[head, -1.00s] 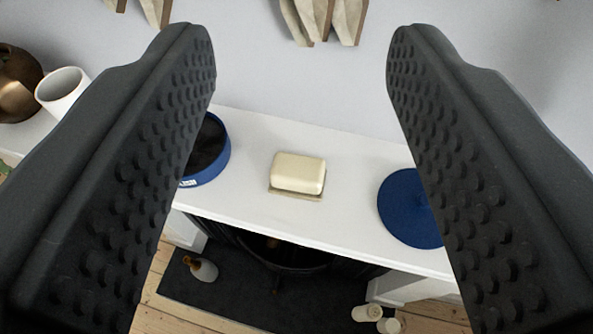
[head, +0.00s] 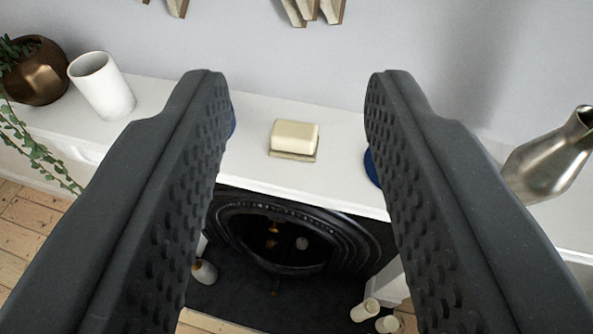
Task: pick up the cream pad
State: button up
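A cream pad (head: 296,136), a rounded block, lies on a thin beige base (head: 291,156) on the white mantel shelf (head: 260,110). It shows in the middle of the head view. My gripper (head: 296,85) is open and empty, with one dark studded finger on each side of the picture. The pad appears between the two fingers, beyond them and not touched. It is fully visible.
Blue round things (head: 372,167) are mostly hidden behind the fingers on both sides of the pad. A white vase (head: 102,88) and a bronze pot (head: 42,75) stand left, a metal vase (head: 547,160) right. A black fireplace (head: 290,235) is below.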

aim_at(292, 140)
jog(key=z, duration=0.2)
jog(key=k, duration=0.15)
jog(key=z, duration=2.3)
jog(key=k, duration=0.75)
jog(key=u, duration=2)
jog(key=i, duration=1.05)
